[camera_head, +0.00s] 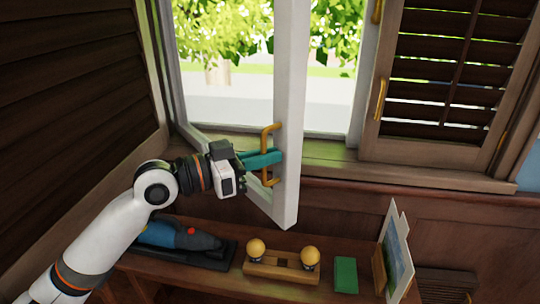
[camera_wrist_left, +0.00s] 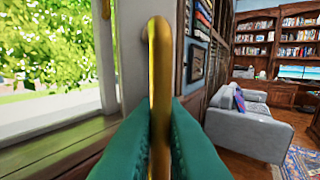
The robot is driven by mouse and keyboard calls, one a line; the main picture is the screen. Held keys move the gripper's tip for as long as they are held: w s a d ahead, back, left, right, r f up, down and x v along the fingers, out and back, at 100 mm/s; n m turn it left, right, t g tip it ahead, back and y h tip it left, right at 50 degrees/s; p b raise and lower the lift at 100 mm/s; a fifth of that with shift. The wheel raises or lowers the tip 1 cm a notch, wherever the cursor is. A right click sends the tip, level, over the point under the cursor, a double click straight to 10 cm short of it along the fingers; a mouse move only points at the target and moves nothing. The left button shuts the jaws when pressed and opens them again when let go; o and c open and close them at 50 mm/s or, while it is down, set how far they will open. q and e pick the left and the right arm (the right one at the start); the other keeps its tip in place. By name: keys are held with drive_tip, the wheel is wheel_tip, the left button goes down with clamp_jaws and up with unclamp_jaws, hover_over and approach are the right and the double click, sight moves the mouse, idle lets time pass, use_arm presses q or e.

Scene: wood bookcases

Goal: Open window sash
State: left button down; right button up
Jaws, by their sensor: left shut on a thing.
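The white window sash (camera_head: 290,110) is swung inward, away from the window frame, with outdoor greenery showing through the opening. Its brass handle (camera_head: 266,142) is upright on the sash's edge. My left gripper (camera_head: 262,160) reaches in from the left, its green fingers closed around the handle. In the left wrist view the brass handle (camera_wrist_left: 159,80) stands upright between the two green fingers (camera_wrist_left: 160,140). The white sash edge (camera_wrist_left: 130,55) is just behind it. My right gripper is not in view.
A wooden shelf below holds a blue tool (camera_head: 180,236) in a dark tray, a wooden stand with two yellow knobs (camera_head: 282,265), a green block (camera_head: 346,275) and a standing picture (camera_head: 396,255). Brown louvred shutters (camera_head: 445,80) flank the window. A grey sofa (camera_wrist_left: 250,125) stands in the room.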

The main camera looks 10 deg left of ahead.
sight(283, 100)
use_arm(q)
drive_tip(key=c, duration=1.9)
unclamp_jaws()
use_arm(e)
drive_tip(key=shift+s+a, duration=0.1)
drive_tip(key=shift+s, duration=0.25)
use_arm(q)
drive_tip(key=shift+r, duration=0.15)
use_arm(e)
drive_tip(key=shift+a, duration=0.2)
use_arm(q)
drive_tip(key=shift+r, duration=0.35)
wheel_tip(283, 100, up, 9)
drive_tip(key=shift+f, duration=0.2)
drive_tip(key=shift+r, duration=0.35)
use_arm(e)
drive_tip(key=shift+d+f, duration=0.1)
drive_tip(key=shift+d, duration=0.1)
use_arm(q)
drive_tip(key=shift+w+f, duration=0.1)
